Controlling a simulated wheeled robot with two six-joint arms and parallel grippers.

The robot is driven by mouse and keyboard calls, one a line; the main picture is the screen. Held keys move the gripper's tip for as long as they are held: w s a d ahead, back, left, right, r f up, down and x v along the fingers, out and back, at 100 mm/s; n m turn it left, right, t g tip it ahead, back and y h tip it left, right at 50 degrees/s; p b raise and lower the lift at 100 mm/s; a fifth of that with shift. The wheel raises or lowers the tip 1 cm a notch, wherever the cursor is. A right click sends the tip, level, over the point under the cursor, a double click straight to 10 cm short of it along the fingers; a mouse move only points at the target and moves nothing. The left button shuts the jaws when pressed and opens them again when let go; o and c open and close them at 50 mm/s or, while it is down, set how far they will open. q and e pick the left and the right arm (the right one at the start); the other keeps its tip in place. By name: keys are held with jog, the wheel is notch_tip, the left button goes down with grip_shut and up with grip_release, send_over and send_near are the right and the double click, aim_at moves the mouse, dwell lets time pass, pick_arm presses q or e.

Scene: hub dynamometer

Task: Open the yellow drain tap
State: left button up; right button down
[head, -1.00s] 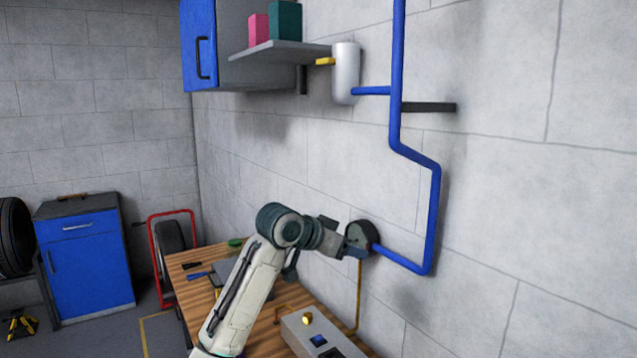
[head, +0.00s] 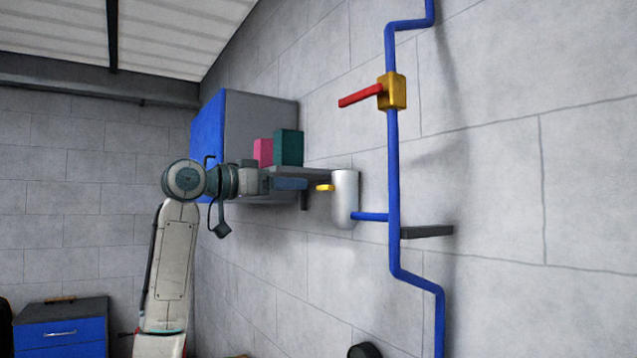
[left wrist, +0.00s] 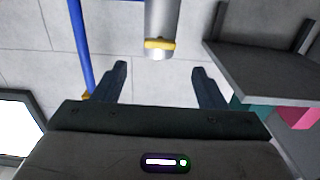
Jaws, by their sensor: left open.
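The yellow drain tap (head: 325,188) sticks out to the left from the side of a silver cylinder (head: 346,205) on the wall. In the left wrist view the tap (left wrist: 159,44) lies across the cylinder near its end, beyond and between my fingers. My left gripper (head: 300,184) is just left of the tap in the head view, apart from it. In the left wrist view the left gripper (left wrist: 162,82) is open and empty. My right gripper is in neither view.
A grey shelf (head: 315,173) with a pink box (head: 263,152) and a green box (head: 289,148) is close behind my gripper. A blue pipe (head: 393,170) joins the cylinder and carries a yellow valve (head: 397,91) with a red lever (head: 360,95). A dark bracket (head: 428,231) stands at right.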

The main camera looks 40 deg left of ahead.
aim_at(328, 188)
pick_arm(q)
jog(key=p+x, duration=0.3)
jog(key=x, duration=0.4)
jog(key=shift+w+d+r+p, duration=0.15)
jog(key=shift+w+p, duration=0.1)
jog(key=shift+p, duration=0.15)
jog(key=shift+w+d+f, duration=0.15)
jog(key=shift+w+f, duration=0.05)
jog(key=shift+w, duration=0.25)
jog(key=c, duration=1)
